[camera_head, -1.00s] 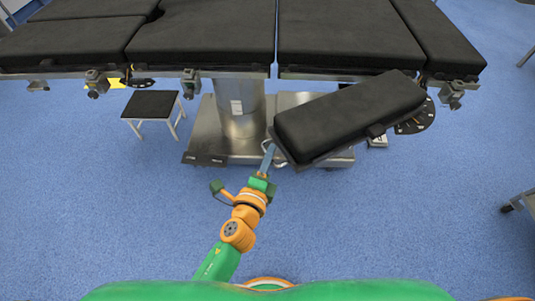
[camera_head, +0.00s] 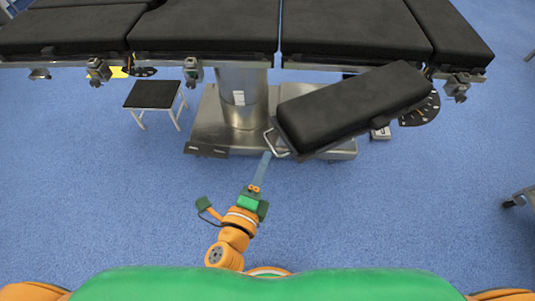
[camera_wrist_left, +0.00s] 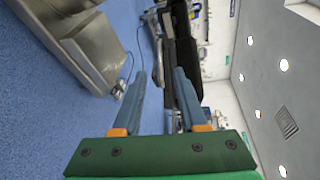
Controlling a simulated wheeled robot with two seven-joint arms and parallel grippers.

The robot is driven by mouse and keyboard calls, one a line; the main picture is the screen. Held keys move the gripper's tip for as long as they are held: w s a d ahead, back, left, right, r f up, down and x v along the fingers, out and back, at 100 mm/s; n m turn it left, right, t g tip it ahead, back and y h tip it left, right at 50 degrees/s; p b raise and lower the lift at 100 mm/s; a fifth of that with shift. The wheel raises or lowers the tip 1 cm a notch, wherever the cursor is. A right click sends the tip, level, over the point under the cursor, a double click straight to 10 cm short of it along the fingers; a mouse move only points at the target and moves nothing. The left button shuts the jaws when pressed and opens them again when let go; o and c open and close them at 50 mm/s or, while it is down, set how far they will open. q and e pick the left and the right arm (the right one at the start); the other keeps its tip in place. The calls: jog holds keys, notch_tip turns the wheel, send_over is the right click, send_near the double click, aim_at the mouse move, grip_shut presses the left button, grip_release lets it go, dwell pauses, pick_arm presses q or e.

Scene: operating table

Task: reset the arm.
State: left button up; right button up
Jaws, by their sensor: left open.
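My left gripper (camera_head: 264,166) reaches up from the bottom middle of the head view. Its blue fingers point toward the metal handle (camera_head: 276,144) at the near end of the padded arm board (camera_head: 350,103). The fingertips are close to the handle, but it is not between them. In the left wrist view, the left gripper (camera_wrist_left: 158,88) has its two fingers spread with nothing held between them. The arm board slants out from the black operating table (camera_head: 205,27). My right gripper is not in view.
The table's steel base (camera_head: 210,132) stands under it. A small black-topped stool (camera_head: 153,95) is at the left. Part of a metal stand (camera_head: 520,198) shows at the right edge. The blue floor (camera_head: 400,220) between is clear.

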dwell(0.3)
pick_arm(q)
jog(key=s+a+f+n+g+y, duration=0.1)
jog(key=s+a+f+n+g, duration=0.15)
jog(key=f, duration=0.55)
jog(key=s+a+f+n+g+y, duration=0.1)
jog(key=s+a+f+n+g, duration=0.2)
jog(key=f, duration=0.6)
jog(key=s+a+f+n+g+y, duration=0.1)
jog(key=s+a+f+n+g, duration=0.2)
jog(key=f, duration=0.5)
jog(key=s+a+f+n+g+y, duration=0.1)
jog(key=s+a+f+n+g, duration=0.1)
jog(key=s+a+f+n, duration=0.35)
jog(key=s+a+f+n+g, duration=0.2)
jog(key=s+f+n, duration=0.1)
jog(key=s, duration=0.3)
jog(key=s+a+f+n+g, duration=0.1)
jog(key=s+f+n+g, duration=0.15)
jog(key=s, duration=0.35)
notch_tip(320, 180, up, 13)
jog(key=s+n+p, duration=0.1)
jog(key=p, duration=1.2)
jog(key=shift+s+a+t+y, duration=0.15)
jog(key=shift+a+t+y, duration=0.15)
jog(key=shift+y, duration=0.1)
jog(key=shift+f, duration=0.1)
